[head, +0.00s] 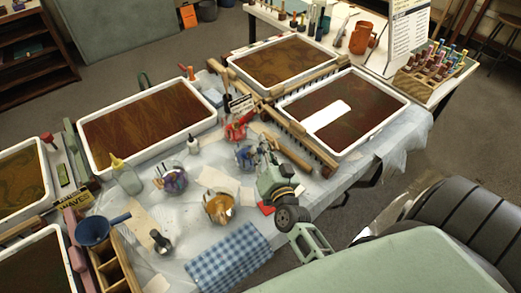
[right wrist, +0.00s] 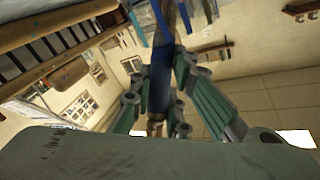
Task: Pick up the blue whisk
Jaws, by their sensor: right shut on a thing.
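My right gripper (head: 265,160) reaches in over the plastic-covered table in the head view, beside a glass jar (head: 244,160) holding blue and purplish items. In the right wrist view the fingers of this gripper (right wrist: 160,82) are shut on an upright blue handle, which I take to be the blue whisk (right wrist: 158,93). The upper end of the whisk is hard to make out among blue strips near the top of that view. In the head view the gripper hides most of the whisk.
Large white-rimmed trays (head: 138,154) of brown liquid stand along the table. Another glass jar (head: 171,180) and an amber bowl (head: 219,208) stand left of my gripper. A wooden roller (head: 288,153) lies to its right. A blue checked cloth (head: 228,257) lies at the front.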

